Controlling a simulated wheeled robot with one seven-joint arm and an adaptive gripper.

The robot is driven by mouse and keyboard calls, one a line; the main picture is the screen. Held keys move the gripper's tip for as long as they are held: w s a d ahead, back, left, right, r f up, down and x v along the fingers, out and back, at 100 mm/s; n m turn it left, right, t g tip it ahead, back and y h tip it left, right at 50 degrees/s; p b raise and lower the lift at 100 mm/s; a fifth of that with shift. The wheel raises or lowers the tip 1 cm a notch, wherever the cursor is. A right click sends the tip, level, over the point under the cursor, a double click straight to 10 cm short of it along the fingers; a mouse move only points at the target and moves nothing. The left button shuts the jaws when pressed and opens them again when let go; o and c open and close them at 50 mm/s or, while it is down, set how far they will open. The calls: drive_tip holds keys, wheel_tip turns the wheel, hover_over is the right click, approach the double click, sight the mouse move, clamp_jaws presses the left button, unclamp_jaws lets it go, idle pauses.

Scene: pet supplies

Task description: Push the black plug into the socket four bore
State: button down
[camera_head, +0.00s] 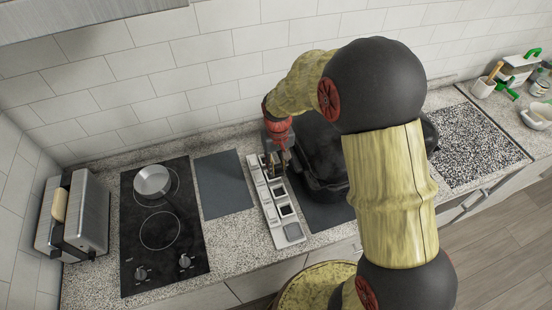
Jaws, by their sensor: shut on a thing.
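My gripper (276,164) points down over the far half of a long white socket block (270,216) on the counter. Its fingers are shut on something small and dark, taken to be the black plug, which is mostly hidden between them. I cannot tell whether the plug touches the block or which bore it is over. The block runs from the wall side to the counter's front edge, with a row of square places. Dark square openings show in its nearer half, and a grey square sits at its near end. No bore numbers are legible.
A dark bulky object (318,165) stands close right of the gripper. Left are a grey mat (222,184), a black hob (135,240) with a pot (152,181), and a toaster (88,215). A speckled board (478,132) lies at right.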

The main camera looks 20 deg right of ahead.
drive_tip(key=w+f+p, duration=0.3)
drive_tip(key=w, duration=1.1)
drive_tip(key=shift+w, duration=0.3)
drive_tip(key=shift+f, duration=0.2)
drive_tip(key=shift+f+b, duration=1.6)
drive_tip(key=shift+f, duration=1.25)
drive_tip(key=shift+f+b, duration=0.95)
drive_tip(key=shift+f, duration=0.35)
drive_tip(key=c, duration=1.4)
unclamp_jaws()
